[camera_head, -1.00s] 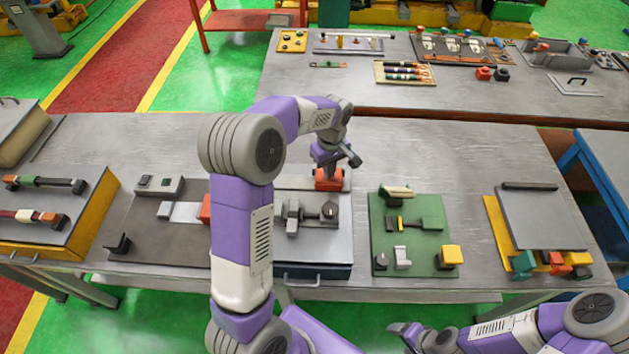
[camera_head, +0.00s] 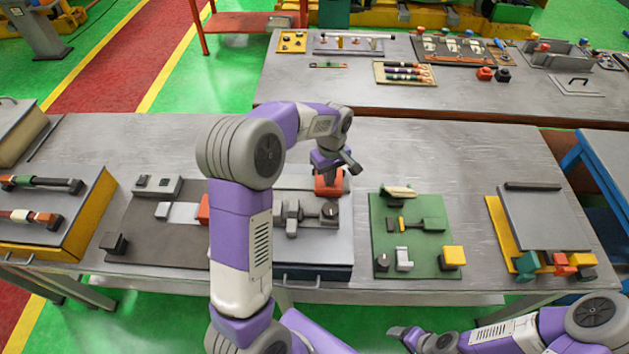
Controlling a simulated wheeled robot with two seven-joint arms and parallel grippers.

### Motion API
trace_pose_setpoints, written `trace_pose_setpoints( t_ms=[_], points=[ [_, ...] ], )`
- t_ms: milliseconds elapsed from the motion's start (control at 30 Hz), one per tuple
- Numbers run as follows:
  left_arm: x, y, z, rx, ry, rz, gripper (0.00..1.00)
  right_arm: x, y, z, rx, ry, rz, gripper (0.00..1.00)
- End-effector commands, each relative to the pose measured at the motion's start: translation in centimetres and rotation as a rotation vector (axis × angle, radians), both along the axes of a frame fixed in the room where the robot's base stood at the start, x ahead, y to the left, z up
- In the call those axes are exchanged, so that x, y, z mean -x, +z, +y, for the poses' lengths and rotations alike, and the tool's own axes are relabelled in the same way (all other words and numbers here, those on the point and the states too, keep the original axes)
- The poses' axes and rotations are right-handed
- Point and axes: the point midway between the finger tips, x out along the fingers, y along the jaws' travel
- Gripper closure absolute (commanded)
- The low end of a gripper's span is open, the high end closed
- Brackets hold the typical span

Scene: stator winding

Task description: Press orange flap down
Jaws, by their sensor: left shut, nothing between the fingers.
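The orange flap (camera_head: 329,186) stands at the back of a grey machine plate (camera_head: 335,250) on the near workbench. My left gripper (camera_head: 332,171) is directly over the flap, fingers pointing down. It is shut and looks to be touching the flap's top, though the contact is partly hidden by the gripper itself. My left arm hides the left part of the plate. My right gripper (camera_head: 402,331) is low at the bottom edge, away from the bench top, and its finger opening is too small to make out.
A green board (camera_head: 425,215) with small blocks lies right of the plate. A brown board (camera_head: 150,238) lies to the left. A grey panel on a yellow base (camera_head: 540,225) is further right. Bench space behind the flap is clear.

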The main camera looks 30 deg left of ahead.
Motion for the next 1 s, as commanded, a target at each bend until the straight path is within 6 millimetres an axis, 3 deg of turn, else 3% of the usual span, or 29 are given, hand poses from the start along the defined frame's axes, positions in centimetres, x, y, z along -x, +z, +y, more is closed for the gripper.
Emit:
trace_pose_setpoints(
  t_ms=[367, 767, 1000],
  points=[
    [0.0, -0.1, 0.0, 0.0, 0.0, 0.0, 1.0, 0.0, -0.1, 0.0, 0.0, 0.0, 0.0, 0.26],
    [0.3, -1.6, -0.2, 0.0, 0.0, 0.001, 1.0, 0.0, -1.3, 0.0, 0.0, 0.0, 0.0, 0.26],
    [0.3, -0.7, -0.2, 0.0, 0.0, 0.0, 1.0, 0.0, -0.5, 0.0, 0.0, 0.0, 0.0, 0.26]
  ],
)
